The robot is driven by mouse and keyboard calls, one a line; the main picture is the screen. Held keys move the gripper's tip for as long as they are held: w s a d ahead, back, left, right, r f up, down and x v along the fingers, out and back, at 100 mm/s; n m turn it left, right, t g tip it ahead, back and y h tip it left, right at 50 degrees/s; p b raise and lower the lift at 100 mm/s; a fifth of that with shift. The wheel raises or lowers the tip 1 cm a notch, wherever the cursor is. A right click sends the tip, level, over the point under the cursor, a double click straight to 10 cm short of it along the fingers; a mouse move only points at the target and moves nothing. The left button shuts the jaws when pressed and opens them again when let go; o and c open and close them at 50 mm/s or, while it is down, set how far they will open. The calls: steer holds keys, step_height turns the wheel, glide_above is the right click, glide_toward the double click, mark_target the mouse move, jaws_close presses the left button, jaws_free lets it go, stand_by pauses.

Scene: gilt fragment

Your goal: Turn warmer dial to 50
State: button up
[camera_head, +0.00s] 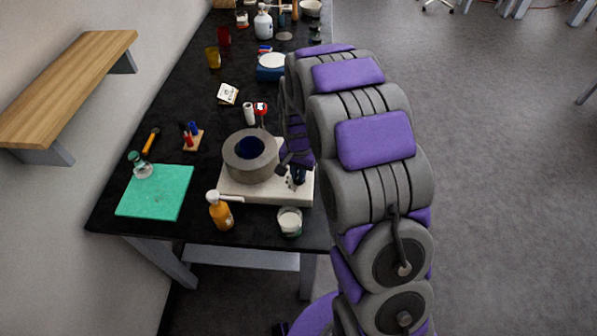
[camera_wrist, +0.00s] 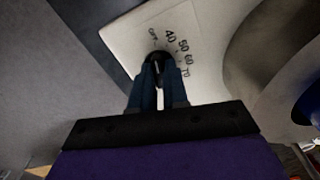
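The warmer (camera_head: 228,186) is a white box with a grey round block (camera_head: 240,166) on top and a dark blue piece in the block's middle. It stands near the front of the black bench. In the wrist view its white face (camera_wrist: 130,38) carries the marks OFF, 40, 50, 60 and 70 in an arc. The small dark dial (camera_wrist: 158,58) sits beside these marks. My gripper (camera_wrist: 158,72) has its two fingers closed in on either side of the dial, with a narrow gap between them. The dial's pointer is hidden or too dark to read.
A green mat (camera_head: 155,200) lies left of the warmer. An orange pump bottle (camera_head: 220,212) and a glass jar (camera_head: 289,222) stand close in front of it. Open floor lies right.

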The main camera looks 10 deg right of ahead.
jaws_close()
steer(key=shift+m+p, duration=0.4)
steer(key=m+p, duration=0.3)
steer(key=m, duration=0.1)
steer(key=shift+r+m+p, duration=0.15)
steer(key=shift+m+p, duration=0.15)
steer(key=shift+p, duration=0.1)
steer(key=m+p, duration=0.2)
steer(key=m, duration=0.1)
steer(key=shift+p, duration=0.3)
steer(key=shift+m+p, duration=0.95)
steer(key=shift+m, duration=0.75)
steer(key=shift+w, duration=0.1)
